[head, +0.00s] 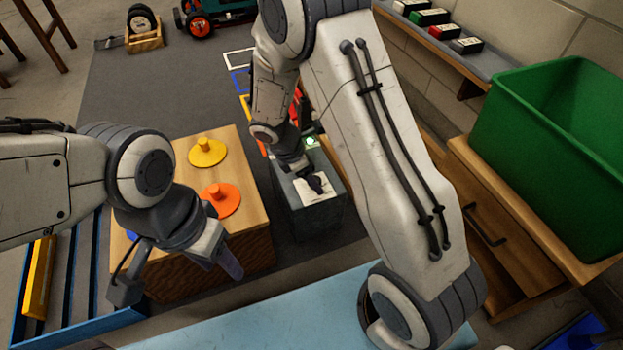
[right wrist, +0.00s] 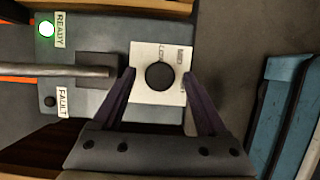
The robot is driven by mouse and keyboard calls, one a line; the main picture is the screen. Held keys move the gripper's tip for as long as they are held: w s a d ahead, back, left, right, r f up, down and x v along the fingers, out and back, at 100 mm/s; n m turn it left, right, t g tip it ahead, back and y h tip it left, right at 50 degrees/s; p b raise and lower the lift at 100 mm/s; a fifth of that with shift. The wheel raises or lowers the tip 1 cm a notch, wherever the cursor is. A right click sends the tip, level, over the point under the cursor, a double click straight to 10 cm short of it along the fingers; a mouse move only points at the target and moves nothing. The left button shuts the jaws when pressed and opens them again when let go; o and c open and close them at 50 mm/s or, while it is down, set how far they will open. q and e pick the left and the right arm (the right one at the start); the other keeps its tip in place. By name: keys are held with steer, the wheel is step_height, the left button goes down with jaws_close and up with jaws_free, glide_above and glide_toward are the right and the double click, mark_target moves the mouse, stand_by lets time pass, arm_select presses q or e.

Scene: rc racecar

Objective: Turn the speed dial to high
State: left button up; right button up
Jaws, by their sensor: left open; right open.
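The speed dial (right wrist: 159,76) is a round black knob on a white label plate (right wrist: 146,111) in the right wrist view. The plate's lettering is partly covered and hard to read, and I cannot tell the dial's setting. My right gripper (right wrist: 160,82) is open, with one finger on each side of the dial and a gap to it. In the head view, the right gripper (head: 314,184) is over the top of the dark grey control box (head: 311,216) and hides most of the dial. My left gripper (head: 226,262) is open and empty near the wooden block's front edge.
A metal rod (right wrist: 70,71) lies beside the plate, near a lit green READY lamp (right wrist: 46,28) and a dark FAULT lamp (right wrist: 50,101). A wooden block (head: 247,205) with yellow (head: 207,157) and orange (head: 230,206) discs stands left. A green bin (head: 540,160) stands right.

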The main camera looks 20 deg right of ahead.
jaws_close()
steer(key=shift+r+p, duration=0.2)
steer(key=shift+p, duration=0.3)
steer(key=m+g+p, duration=0.1)
steer(key=m+p, duration=0.2)
steer(key=p, duration=0.1)
steer(key=m+g+p, duration=0.1)
steer(key=m+p, duration=0.2)
steer(key=p, duration=0.2)
steer(key=shift+w+r, duration=0.1)
steer(key=shift+w, duration=0.1)
steer(key=shift+w+d+f+m+g+y+p, duration=0.1)
steer(key=shift+m+g+y+p, duration=0.2)
steer(key=shift+m+p, duration=0.45)
steer(key=shift+f+m+g+y+p, duration=0.1)
steer(key=shift+m+g+y+p, duration=0.1)
steer(key=shift+m+g+p, duration=0.35)
steer(key=shift+m, duration=0.3)
steer(key=shift+t, duration=0.25)
jaws_free()
